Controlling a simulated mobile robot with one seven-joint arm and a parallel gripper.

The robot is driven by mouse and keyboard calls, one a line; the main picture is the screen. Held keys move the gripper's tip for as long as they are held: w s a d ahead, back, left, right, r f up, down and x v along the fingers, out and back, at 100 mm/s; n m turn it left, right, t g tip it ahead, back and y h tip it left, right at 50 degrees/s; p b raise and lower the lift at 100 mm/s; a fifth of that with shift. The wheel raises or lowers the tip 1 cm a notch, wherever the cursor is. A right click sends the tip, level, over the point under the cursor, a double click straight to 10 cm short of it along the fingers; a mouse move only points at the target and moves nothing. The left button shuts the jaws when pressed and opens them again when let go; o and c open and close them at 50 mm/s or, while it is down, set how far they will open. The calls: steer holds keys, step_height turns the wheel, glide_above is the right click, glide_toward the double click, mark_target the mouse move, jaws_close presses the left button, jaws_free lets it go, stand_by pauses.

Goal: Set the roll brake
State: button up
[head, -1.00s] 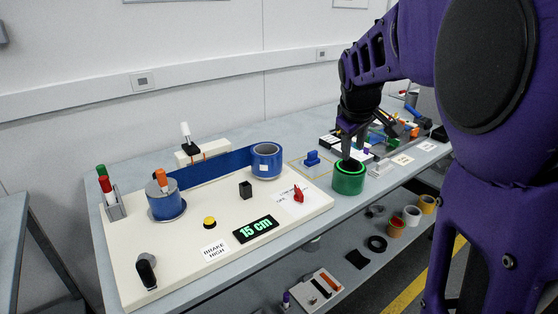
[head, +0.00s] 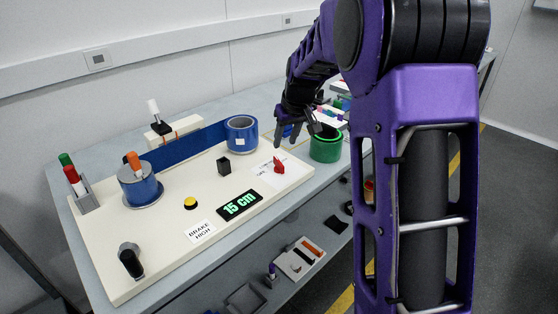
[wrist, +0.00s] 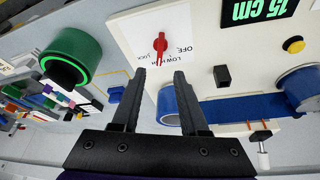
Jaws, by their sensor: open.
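The red knob (head: 279,166) stands on a white dial label at the right end of the cream board (head: 160,240). In the wrist view the knob (wrist: 160,45) lies just beyond my fingertips, roughly centred between them, with "OFF" and "LOW" partly readable beside it. My gripper (head: 288,138) is open and empty, above and behind the knob and apart from it; its fingers also show in the wrist view (wrist: 159,74). A card reading "BRAKE HIGH" (head: 200,231) lies on the board. The display (head: 239,205) reads 15 cm.
A blue tape roll (head: 241,135) feeds a blue strip to a second roll (head: 140,188). A yellow button (head: 190,203), black block (head: 224,165) and black-handled crank (head: 131,264) sit on the board.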

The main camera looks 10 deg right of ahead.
mark_target(279, 161)
steer(key=x, duration=1)
steer(key=shift+w+f+b, duration=0.1)
steer(key=shift+f+b, duration=0.05)
steer(key=shift+b, duration=0.15)
jaws_close()
